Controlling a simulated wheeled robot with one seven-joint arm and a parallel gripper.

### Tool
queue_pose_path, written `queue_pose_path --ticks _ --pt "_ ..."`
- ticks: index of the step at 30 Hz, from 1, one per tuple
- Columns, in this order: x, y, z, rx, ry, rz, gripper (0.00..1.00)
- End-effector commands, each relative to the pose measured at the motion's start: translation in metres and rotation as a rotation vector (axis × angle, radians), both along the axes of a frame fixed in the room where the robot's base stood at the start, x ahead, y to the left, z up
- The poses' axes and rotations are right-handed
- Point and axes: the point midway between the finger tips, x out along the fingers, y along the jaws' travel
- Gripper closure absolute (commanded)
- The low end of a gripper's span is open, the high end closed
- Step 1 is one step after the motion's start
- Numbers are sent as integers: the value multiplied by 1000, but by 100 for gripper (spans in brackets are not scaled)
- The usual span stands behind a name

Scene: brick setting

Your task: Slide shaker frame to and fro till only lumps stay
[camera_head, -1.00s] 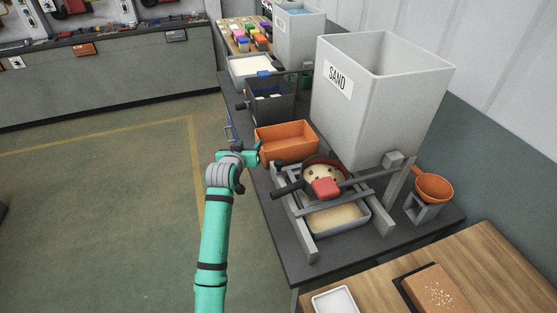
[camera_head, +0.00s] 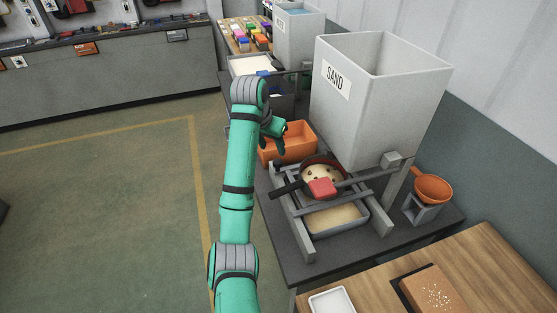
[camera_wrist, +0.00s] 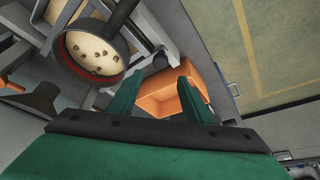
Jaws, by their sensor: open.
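The shaker frame (camera_head: 300,229) has grey rails and stands on the dark bench. A round sieve (camera_head: 324,166) with a dark red rim sits in it, holding pale sand and several dark lumps; it also shows in the wrist view (camera_wrist: 88,47). A black handle (camera_head: 287,189) points left from the frame, and a red block (camera_head: 321,188) is at its front. A grey tray of sand (camera_head: 337,219) lies underneath. My gripper (camera_head: 276,143) is open and empty, above the orange bin's left side and behind the frame; its two spread fingers show in the wrist view (camera_wrist: 160,85).
The orange bin (camera_head: 288,153) is just behind the frame. A tall grey SAND hopper (camera_head: 385,105) stands behind right. An orange funnel bowl (camera_head: 432,188) on a stand is at right. A wooden table (camera_head: 480,260) is in front. Floor at left is clear.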

Motion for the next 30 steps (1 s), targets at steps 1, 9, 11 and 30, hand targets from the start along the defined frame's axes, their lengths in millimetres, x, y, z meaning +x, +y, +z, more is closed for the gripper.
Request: queue_pose_path --ticks 1,9,11,30 --pt "1 -3 -4 -3 1 0 55" --pt "10 -6 -36 1 8 1 55" --pt "13 -7 -46 2 9 1 55" --pt "32 -17 -93 1 5 1 55"
